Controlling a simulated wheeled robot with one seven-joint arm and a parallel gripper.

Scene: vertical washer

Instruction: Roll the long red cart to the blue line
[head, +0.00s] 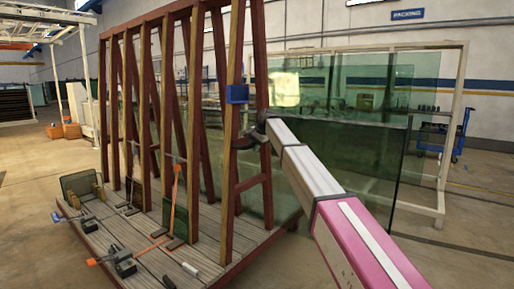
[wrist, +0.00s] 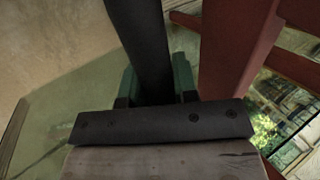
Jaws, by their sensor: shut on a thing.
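The long red cart (head: 261,100) is an A-frame rack of red and bare wood posts on a plank deck, standing upright across the head view's left and middle. My gripper (head: 262,131) is at its near right end, beside a post with a dark fitting. In the wrist view, a dark bar (wrist: 142,40) runs down between two green-dark pieces that look like my fingertips (wrist: 158,85). The gripper is shut on that bar, seemingly a handle on the cart. A dark bolted plate (wrist: 160,122) lies below it. I make out no blue line on the floor.
Large glass sheets (head: 345,150) stand just behind and right of the cart. A pale metal frame (head: 447,140) and a blue trolley (head: 461,135) are further right. Floor at the left (head: 30,200) is clear.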

